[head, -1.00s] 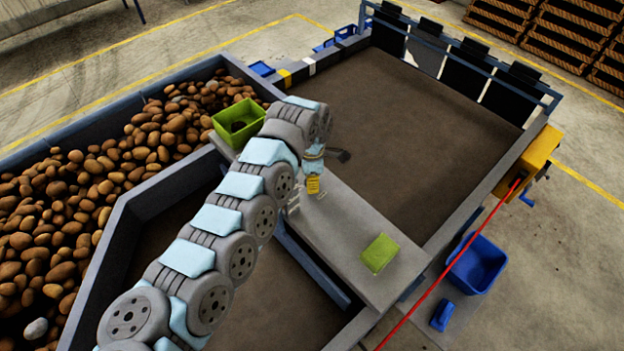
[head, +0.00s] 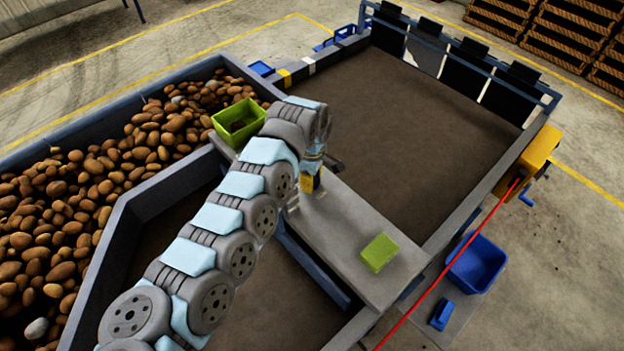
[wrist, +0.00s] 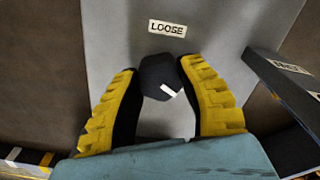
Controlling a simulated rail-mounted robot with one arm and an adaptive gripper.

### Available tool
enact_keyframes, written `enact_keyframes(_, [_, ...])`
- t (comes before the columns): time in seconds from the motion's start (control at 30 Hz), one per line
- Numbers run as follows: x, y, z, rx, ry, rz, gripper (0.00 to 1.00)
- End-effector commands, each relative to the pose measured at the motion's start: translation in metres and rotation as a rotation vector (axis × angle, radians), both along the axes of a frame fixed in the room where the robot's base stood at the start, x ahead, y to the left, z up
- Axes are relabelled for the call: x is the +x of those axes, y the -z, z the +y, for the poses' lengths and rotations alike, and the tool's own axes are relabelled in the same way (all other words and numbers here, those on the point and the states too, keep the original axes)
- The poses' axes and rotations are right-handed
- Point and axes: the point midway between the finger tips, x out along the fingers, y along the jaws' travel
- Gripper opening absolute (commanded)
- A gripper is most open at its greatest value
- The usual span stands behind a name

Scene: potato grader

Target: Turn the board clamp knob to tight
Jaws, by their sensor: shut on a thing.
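The board clamp knob (wrist: 156,73) is black and faceted, with a short white mark at its lower right edge in the wrist view. My gripper (wrist: 159,68) is shut on it, with one yellow-padded finger on each side. A white label (wrist: 167,28) reading LOOSE lies on the grey plate just beyond the knob. The white mark points away from that label, towards the lower right. No TIGHT label can be read. In the head view my gripper (head: 308,188) points down at the grey deck, and the knob is mostly hidden there.
A dark bar (wrist: 285,85) with small labels I cannot read stands right of my gripper. On the grey deck (head: 345,235) lie a green tub (head: 238,122) behind my arm and a green sponge-like block (head: 379,253) at right. Potatoes (head: 75,190) fill the left bin.

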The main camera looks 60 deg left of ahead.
Motion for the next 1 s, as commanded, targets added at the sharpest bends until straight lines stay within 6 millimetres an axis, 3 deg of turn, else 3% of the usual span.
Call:
enact_keyframes(0.27, [-0.001, 0.001, 0.001, 0.002, -0.003, 0.001, 0.04])
enact_keyframes(0.3, [-0.001, 0.001, 0.002, 0.002, -0.003, 0.001, 0.46])
enact_keyframes(0.4, [-0.001, 0.001, 0.001, 0.002, -0.003, 0.001, 0.71])
enact_keyframes(0.77, [-0.001, -0.001, 0.001, 0.001, -0.002, 0.000, 0.71])
enact_keyframes(1.0, [-0.001, -0.019, 0.001, 0.001, -0.003, 0.001, 0.71])
